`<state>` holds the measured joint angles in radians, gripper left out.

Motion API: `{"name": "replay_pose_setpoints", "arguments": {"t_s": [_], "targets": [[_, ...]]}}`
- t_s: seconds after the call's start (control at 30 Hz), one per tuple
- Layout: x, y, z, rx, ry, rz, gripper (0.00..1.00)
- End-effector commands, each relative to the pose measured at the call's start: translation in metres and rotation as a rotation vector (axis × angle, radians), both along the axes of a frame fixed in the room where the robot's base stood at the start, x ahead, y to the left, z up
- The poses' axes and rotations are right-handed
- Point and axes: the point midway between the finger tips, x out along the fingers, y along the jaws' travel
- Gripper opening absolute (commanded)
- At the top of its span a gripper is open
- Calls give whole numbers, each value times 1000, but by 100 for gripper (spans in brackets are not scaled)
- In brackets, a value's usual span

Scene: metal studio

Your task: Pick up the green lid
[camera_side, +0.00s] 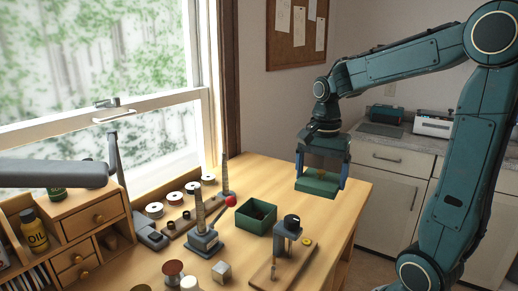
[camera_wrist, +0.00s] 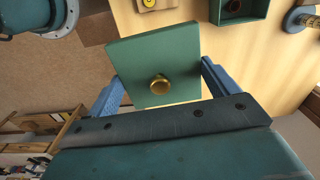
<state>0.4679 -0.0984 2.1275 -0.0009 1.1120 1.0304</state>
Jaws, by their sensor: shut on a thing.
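The green lid (camera_side: 317,186) is a flat square plate held level in the air above the right side of the table. In the wrist view the lid (camera_wrist: 178,52) shows its gold knob (camera_wrist: 159,84) on top. My gripper (camera_side: 320,178) is shut on the lid, with a blue finger at each of two sides; the fingers also show in the wrist view (camera_wrist: 160,86). The open green box (camera_side: 256,215) stands on the table, to the left of and below the lid, with dark contents inside.
A wooden board with a small dark press (camera_side: 289,232) stands in front of the box. A grey stand with a red-knobbed lever (camera_side: 205,237) is left of the box. White spools (camera_side: 192,187) line the window side. A small drawer cabinet (camera_side: 85,235) is at far left.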

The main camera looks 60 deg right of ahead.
Motion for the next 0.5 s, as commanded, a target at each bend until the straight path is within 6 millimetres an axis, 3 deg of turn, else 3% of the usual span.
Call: {"name": "replay_pose_setpoints", "arguments": {"t_s": [0.2,0.5], "targets": [[0,0,41,-2,-2,0,65],[0,0,68,-1,0,0,65]]}}
